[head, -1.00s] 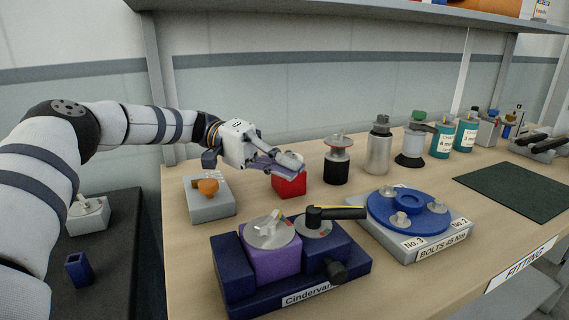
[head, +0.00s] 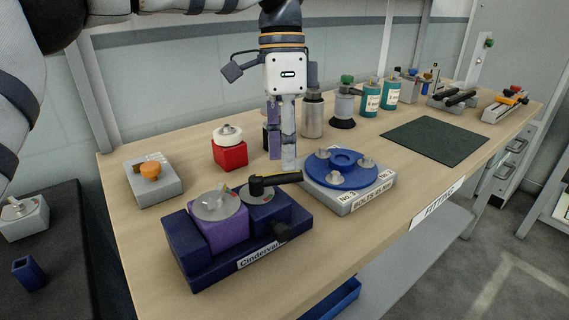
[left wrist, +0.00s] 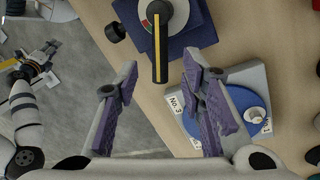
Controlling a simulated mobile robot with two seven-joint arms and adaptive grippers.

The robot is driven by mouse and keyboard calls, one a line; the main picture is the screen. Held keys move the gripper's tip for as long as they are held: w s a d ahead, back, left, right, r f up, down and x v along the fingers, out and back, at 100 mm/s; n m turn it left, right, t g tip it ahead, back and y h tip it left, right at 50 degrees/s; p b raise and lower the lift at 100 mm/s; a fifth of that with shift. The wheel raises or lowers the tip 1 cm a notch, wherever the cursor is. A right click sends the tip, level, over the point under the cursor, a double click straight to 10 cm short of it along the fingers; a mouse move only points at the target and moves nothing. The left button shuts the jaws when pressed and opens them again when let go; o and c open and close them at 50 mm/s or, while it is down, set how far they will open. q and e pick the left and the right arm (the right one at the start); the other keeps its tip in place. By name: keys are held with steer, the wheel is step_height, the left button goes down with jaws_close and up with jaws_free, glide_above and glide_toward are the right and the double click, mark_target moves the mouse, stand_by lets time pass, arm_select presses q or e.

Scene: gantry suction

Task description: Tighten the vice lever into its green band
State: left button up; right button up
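The dark blue vice (head: 185,240) holds a purple block (head: 225,232) with a grey disc on top. Its black lever (head: 280,179) sits on a pale dial (head: 262,196) and points right in the head view. Small coloured marks show on the dial; I cannot tell where the lever stands against a green band. In the left wrist view the lever (left wrist: 160,48), with a yellow stripe, lies ahead of the fingers. My left gripper (head: 282,158) hangs fingers down beyond the lever, apart from it. Its fingers (left wrist: 162,88) are spread and empty. My right gripper (left wrist: 38,66) shows far left, too small to read.
The blue bolt disc (head: 340,170) on its grey base stands just right of the vice. A red block (head: 230,154) and a grey box with an orange knob (head: 151,171) stand behind and left. Bottles line the back. A dark green mat (head: 435,141) lies clear at right.

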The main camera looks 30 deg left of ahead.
mark_target(279, 181)
arm_select(q)
steer(key=shift+s+d+f, duration=0.1)
steer(key=shift+s+f, duration=0.05)
steer(key=shift+f, duration=0.65)
steer(key=shift+s+d+f, duration=0.1)
steer(key=shift+f, duration=0.65)
steer(key=shift+c, duration=0.5)
